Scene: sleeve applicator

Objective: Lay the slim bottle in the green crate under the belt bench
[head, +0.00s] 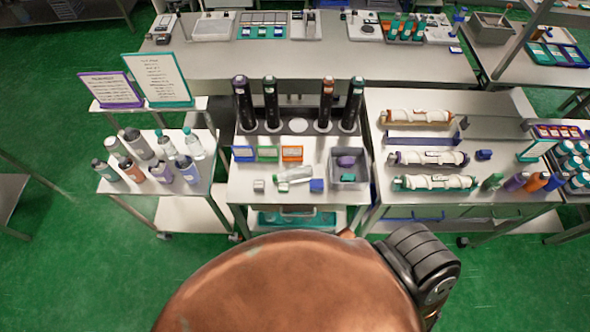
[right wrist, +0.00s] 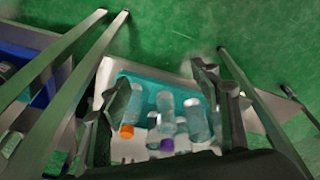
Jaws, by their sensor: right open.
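The green crate (head: 268,218), teal in colour, sits on the shelf under the middle bench in the head view, partly hidden by my body. In the right wrist view the crate (right wrist: 150,76) holds several clear bottles. One narrow bottle has an orange cap (right wrist: 127,131); a purple cap (right wrist: 167,145) shows near the lower edge. I cannot tell which is the slim bottle. A clear bottle (head: 295,174) also lies on the bench top. My right gripper (right wrist: 163,78) is open, its fingers either side of the crate in view, with nothing visibly gripped. My left gripper is out of view.
The middle bench (head: 245,192) carries upright black tubes, small blocks and a grey bin (head: 350,178). Bottles stand on the left cart (head: 130,188). In the right wrist view, metal legs (right wrist: 255,105) flank the crate and a blue bin (right wrist: 42,92) is at left.

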